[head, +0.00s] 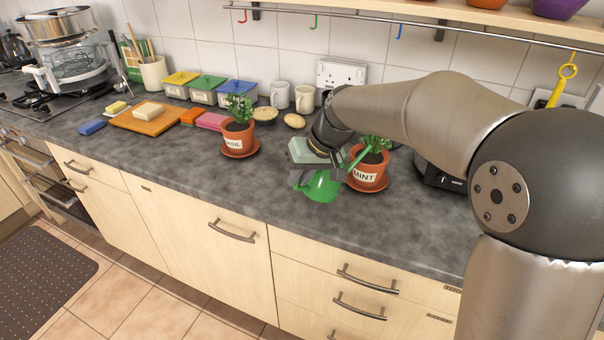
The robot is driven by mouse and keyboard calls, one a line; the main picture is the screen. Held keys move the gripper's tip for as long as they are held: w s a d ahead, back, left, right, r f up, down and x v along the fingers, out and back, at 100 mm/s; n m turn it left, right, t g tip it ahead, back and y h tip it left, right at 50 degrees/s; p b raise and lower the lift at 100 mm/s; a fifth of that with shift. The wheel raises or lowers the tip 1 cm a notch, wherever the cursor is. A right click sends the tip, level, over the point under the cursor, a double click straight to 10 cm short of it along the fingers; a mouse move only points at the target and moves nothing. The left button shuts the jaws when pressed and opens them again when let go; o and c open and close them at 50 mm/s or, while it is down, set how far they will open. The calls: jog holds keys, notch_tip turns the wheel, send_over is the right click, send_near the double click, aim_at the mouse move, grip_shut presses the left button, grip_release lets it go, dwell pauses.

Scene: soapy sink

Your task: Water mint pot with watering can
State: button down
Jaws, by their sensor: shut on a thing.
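A terracotta pot labelled MINT (367,172) stands on a saucer on the dark counter, right of the middle, with a green plant in it. A green watering can (319,186) is held just left of the mint pot. My gripper (309,179) is shut on the watering can, with the fingers partly hidden. The can looks tilted, its thin spout reaching up and right across the front of the mint plant. Part of the mint plant is hidden behind my arm. I cannot see any water.
A terracotta pot labelled BASIL (238,138) stands on a saucer to the left. Behind are a potato (294,121) and two mugs (280,95). A black appliance (437,178) stands right of the mint pot. Sponges and a wooden board (152,120) lie further left.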

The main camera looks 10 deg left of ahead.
jog(key=shift+s, duration=0.1)
dwell(0.3)
jog(key=s+a+r, duration=0.1)
jog(key=s+r, duration=0.1)
jog(key=s, duration=0.3)
jog(key=shift+s+a+r, duration=0.3)
jog(key=shift+s+r, duration=0.05)
jog(key=shift+r, duration=0.05)
notch_tip(320, 180, down, 7)
jog(key=t+h+b, duration=0.2)
jog(key=b, duration=0.3)
jog(key=shift+w+d+n+t+b, duration=0.3)
jog(key=shift+n+b, duration=0.05)
jog(key=shift+n, duration=0.05)
jog(key=shift+r, duration=0.1)
dwell(0.5)
